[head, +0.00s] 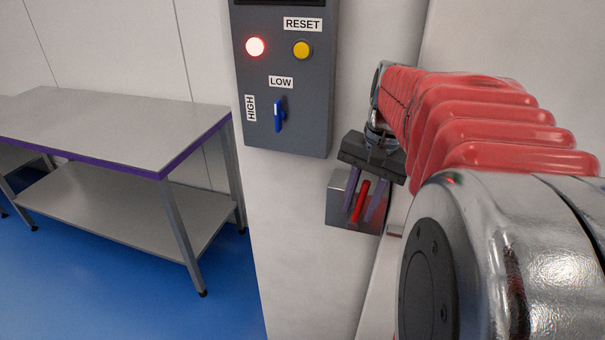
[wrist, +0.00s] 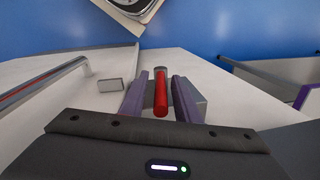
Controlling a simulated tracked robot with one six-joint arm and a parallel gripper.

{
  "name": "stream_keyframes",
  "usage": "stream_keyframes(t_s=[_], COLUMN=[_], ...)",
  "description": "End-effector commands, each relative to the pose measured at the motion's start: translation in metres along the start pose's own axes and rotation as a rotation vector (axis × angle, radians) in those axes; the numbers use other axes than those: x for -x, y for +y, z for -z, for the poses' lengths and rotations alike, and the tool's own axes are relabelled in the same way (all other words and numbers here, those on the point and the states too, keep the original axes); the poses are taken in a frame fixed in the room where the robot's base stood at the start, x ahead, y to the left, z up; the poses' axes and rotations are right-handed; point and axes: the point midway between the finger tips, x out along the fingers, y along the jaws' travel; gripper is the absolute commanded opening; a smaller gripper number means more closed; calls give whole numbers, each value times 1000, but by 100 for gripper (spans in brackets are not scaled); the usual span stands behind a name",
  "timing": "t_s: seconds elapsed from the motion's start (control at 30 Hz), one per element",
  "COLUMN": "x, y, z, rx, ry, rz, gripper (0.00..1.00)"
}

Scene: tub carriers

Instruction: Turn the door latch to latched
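The door latch is a red handle (head: 361,201) on a grey metal box (head: 340,207) fixed to the white column. In the head view the handle stands nearly upright with a slight tilt. My gripper (head: 364,207) reaches down to it, with one purple finger on each side. In the wrist view the red handle (wrist: 161,92) lies between the two purple fingers of my gripper (wrist: 158,98). Gaps show on both sides of the handle, so the fingers are apart and not closed on it. Part of the box (wrist: 197,101) is hidden behind the right finger.
A grey control panel (head: 284,110) with a lit red lamp (head: 255,47), a yellow RESET button (head: 302,50) and a blue switch (head: 280,115) is above the latch. A steel table (head: 110,125) stands at left. A metal bar handle (wrist: 45,90) shows in the wrist view.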

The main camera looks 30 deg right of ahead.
Motion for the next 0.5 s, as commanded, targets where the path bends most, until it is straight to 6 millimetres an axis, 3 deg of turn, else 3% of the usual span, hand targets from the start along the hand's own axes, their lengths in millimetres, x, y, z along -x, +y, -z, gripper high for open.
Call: stream_keyframes(t_s=[0.3,0.5], x=[2,18], y=[-1,-1], z=[0,1], rx=[1,1], ry=[2,4], rz=[1,2], gripper=[31,31])
